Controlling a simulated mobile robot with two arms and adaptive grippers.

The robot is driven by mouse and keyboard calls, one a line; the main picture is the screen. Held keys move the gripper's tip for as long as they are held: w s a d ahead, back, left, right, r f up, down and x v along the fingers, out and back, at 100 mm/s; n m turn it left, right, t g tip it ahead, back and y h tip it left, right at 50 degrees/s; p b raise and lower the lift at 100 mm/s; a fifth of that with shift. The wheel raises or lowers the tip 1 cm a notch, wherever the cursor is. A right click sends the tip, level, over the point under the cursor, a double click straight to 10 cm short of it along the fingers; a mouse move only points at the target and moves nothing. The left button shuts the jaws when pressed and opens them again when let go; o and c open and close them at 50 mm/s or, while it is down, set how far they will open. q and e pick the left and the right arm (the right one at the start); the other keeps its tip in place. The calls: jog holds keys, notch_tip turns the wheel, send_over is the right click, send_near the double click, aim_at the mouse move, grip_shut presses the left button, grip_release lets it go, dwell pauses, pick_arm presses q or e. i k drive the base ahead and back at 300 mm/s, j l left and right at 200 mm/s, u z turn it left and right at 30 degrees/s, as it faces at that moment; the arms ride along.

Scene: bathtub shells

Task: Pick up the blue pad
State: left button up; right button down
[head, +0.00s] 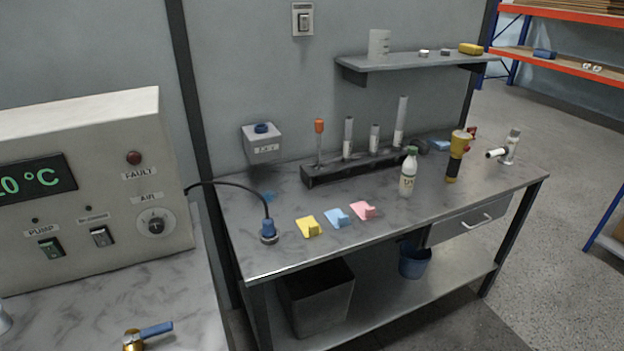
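The blue pad (338,217) is a small light-blue block with a raised, curled part. It lies on the grey marbled workbench (400,228) near its front edge. It sits between a yellow pad (308,227) on its left and a pink pad (364,210) on its right, with small gaps. Neither of my grippers shows in the head view.
A black rack (340,175) with upright tubes stands behind the pads. A white bottle (408,175) is to their right, a blue plug with a black cable (268,231) to their left. A control box (90,190) fills the left. The bench's front strip is clear.

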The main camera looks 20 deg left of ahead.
aim_at(438, 143)
jog(key=i+l, duration=0.2)
jog(key=i+l+u, duration=0.1)
jog(key=l, duration=0.3)
jog(key=i+l, duration=0.25)
jog(key=i+l+u, duration=0.1)
jog(key=l, duration=0.3)
jog(key=i+l, duration=0.3)
jog(key=i+l+u, duration=0.1)
jog(key=l, duration=0.3)
jog(key=i+l, duration=0.2)
jog(key=l, duration=0.15)
jog(key=i+l+u, duration=0.15)
jog(key=l, duration=0.2)
